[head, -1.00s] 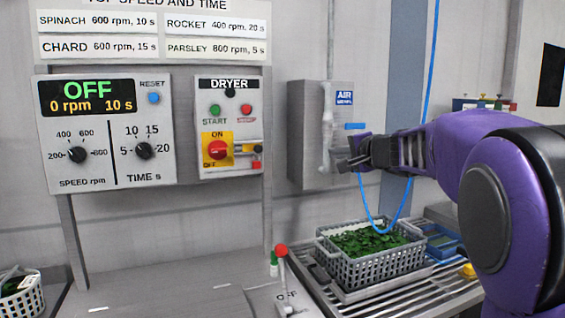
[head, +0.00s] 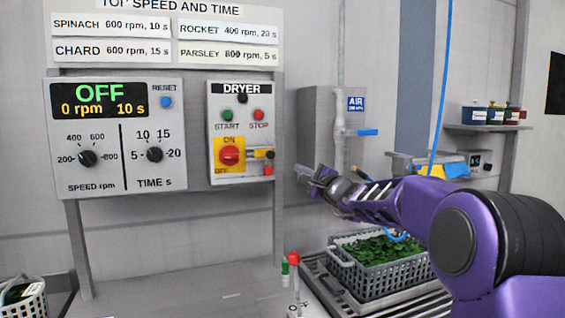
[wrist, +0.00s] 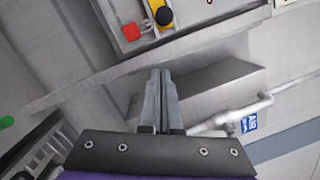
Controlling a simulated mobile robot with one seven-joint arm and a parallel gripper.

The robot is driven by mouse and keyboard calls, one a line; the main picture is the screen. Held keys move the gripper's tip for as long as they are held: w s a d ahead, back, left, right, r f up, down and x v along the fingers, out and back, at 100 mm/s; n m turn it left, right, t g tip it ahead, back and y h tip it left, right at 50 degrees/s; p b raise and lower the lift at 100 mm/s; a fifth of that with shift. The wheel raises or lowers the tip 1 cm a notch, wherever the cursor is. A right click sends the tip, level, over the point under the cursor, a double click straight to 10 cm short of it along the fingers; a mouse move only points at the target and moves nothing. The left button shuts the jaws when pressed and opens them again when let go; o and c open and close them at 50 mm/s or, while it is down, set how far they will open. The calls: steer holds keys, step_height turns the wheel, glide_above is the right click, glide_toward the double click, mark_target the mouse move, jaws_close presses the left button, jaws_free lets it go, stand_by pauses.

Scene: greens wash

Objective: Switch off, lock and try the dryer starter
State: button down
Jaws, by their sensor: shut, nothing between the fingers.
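The dryer starter (head: 241,118) is a pale upright panel marked DRYER, with a green START button (head: 228,116) and a red STOP button (head: 259,115). Its red rotary switch (head: 230,154) sits on a yellow plate with ON above and OFF at lower left; the knob's exact setting is too small to tell. Right of it are a yellow-and-black piece (head: 258,154) and a small red piece (head: 268,171), also in the wrist view as yellow-black (wrist: 163,14) and red (wrist: 131,31) parts. My gripper (head: 300,171) is shut and empty, just right of the starter's lower edge, apart from it.
The speed panel (head: 114,180) at left reads OFF, 0 rpm, 10 s. A grey box with a pipe and blue AIR valve (head: 361,132) stands behind my gripper. A basket of greens (head: 375,279) and a red-knobbed lever (head: 294,259) are below.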

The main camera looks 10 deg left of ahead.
mark_target(262, 154)
steer(key=w+a+r, duration=0.1)
steer(key=a+r, duration=0.1)
steer(key=a, duration=0.3)
steer(key=shift+w+a, duration=0.2)
steer(key=shift+a, duration=0.1)
steer(key=shift+w+a+r, duration=0.1)
steer(key=shift+r, duration=0.05)
